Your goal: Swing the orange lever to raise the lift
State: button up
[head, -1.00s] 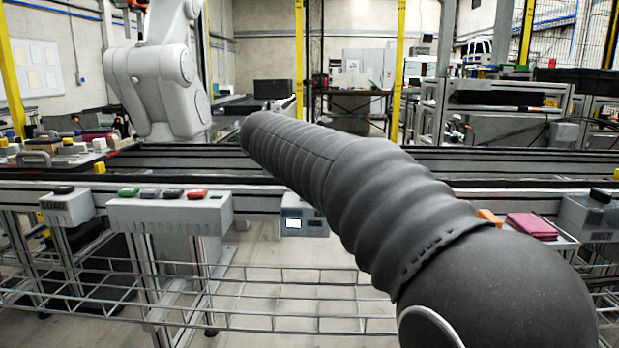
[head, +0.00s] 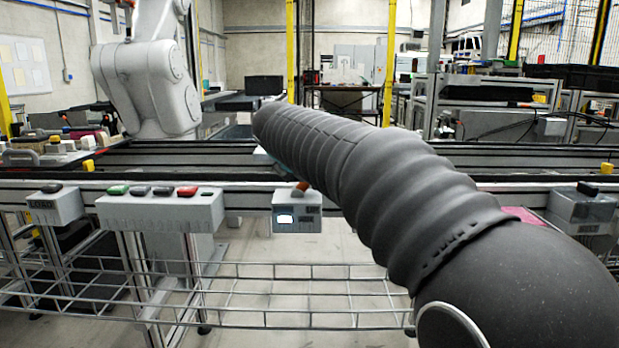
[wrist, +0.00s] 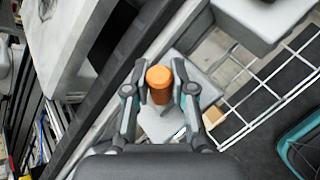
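The orange lever (wrist: 159,77) shows in the wrist view as a rounded orange knob between the two fingers of my gripper (wrist: 160,86). The fingers stand apart on either side of it, and I cannot tell whether they touch it. In the head view, a small part of the lever (head: 300,188) shows above a grey box (head: 297,212) with a white label, on the front of the conveyor frame. My arm covers most of my gripper in the head view. I cannot make out the lift.
A grey button panel (head: 160,210) with green, dark and red buttons is left of the box. Another box (head: 55,207) is farther left. A wire rack (head: 270,300) runs below. A white robot arm (head: 150,75) stands behind the conveyor. A grey box (head: 580,208) is at right.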

jog(key=o, duration=0.3)
jog(key=v, duration=1.2)
